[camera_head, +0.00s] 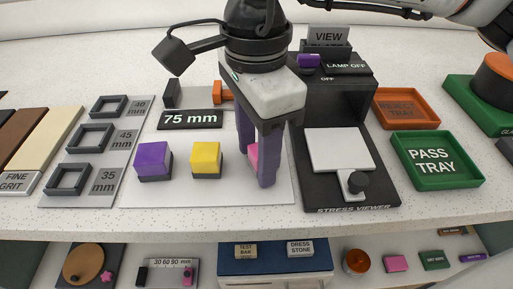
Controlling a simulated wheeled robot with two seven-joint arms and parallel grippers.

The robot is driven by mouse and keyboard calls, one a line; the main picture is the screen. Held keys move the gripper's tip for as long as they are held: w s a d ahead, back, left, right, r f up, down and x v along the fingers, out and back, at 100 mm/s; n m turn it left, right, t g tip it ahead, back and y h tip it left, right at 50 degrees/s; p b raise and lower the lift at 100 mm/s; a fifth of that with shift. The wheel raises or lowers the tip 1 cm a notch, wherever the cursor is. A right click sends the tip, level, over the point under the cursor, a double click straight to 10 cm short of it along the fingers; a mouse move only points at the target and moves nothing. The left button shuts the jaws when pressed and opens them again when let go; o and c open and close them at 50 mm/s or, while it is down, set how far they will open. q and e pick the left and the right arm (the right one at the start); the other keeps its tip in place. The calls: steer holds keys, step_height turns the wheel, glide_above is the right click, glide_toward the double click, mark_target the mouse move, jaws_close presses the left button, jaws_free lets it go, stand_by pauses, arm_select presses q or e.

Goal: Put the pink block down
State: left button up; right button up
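My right gripper (257,162) reaches down from the top over the right part of a white board (215,193). Its two purple fingers are shut on the pink block (253,157), which shows only in part between them. The near finger hides much of the block. The block is low over the board, and I cannot tell whether it touches. A purple block (153,160) and a yellow block (206,159) stand in a row to its left, each on a dark base. My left gripper is not in view.
A "75 mm" label (190,119) lies behind the blocks. The stress viewer (340,150) stands close on the right, with a green pass tray (443,160) and an orange tray (407,109) beyond. Square frames (96,138) lie on the left.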

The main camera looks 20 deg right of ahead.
mark_target(256, 151)
steer(key=shift+r, duration=0.1)
step_height(256, 151, up, 12)
steer(key=p, duration=0.1)
steer(key=shift+p, duration=0.35)
stand_by(0.4)
